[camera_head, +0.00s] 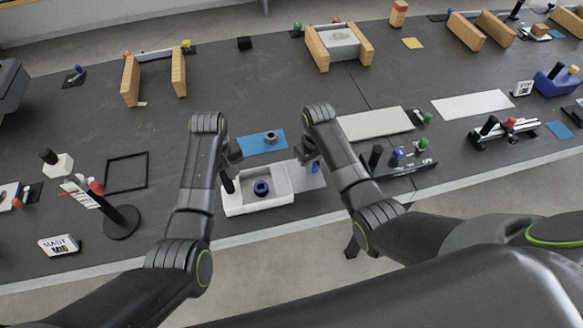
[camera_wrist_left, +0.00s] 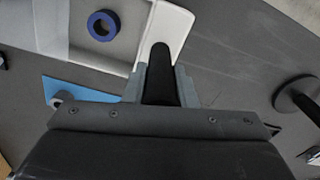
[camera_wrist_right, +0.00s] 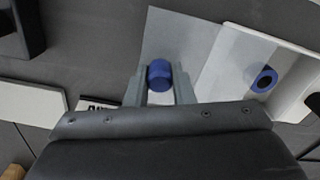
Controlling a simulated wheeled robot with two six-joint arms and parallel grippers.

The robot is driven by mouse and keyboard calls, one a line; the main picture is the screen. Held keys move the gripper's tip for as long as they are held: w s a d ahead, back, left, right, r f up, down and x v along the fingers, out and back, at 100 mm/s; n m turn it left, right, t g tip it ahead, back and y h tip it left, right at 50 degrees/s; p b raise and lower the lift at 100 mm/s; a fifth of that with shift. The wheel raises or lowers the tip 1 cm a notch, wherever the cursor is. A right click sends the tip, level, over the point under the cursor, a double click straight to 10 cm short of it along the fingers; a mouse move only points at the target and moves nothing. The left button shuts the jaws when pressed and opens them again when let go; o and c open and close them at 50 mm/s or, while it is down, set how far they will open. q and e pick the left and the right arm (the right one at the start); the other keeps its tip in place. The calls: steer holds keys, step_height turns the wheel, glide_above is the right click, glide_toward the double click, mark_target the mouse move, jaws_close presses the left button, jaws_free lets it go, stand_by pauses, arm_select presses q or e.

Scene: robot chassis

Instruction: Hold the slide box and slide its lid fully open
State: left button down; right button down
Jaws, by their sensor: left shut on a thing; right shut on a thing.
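The slide box (camera_head: 232,208) is a white open-topped tray near the table's front edge. A blue ring (camera_head: 261,188) lies uncovered inside it. My left gripper (camera_head: 229,172) is shut on the black upright handle (camera_wrist_left: 160,60) at the box's left end. The thin grey lid (camera_wrist_right: 178,35) extends out past the box's right end; I cannot tell if its edge still overlaps the box. My right gripper (camera_head: 310,158) is shut on the lid's blue knob (camera_wrist_right: 159,76). The box also shows in the right wrist view (camera_wrist_right: 290,105).
A blue mat (camera_head: 250,147) with a grey ring (camera_head: 270,138) lies behind the box. A black fixture with knobs (camera_head: 400,163) stands right of the lid. A black round-based stand (camera_head: 122,222) is at left. Bare table separates the stand and box.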

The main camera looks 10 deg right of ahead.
arm_select(q)
steer(key=shift+s+f, duration=0.2)
steer(key=shift+f, duration=0.1)
arm_select(e)
steer(key=shift+d, duration=1.15)
steer(key=c, duration=1.2)
jaws_free()
steer(key=shift+c, duration=0.2)
steer(key=shift+a, duration=0.1)
step_height(320, 180, up, 8)
steer(key=shift+f, duration=0.25)
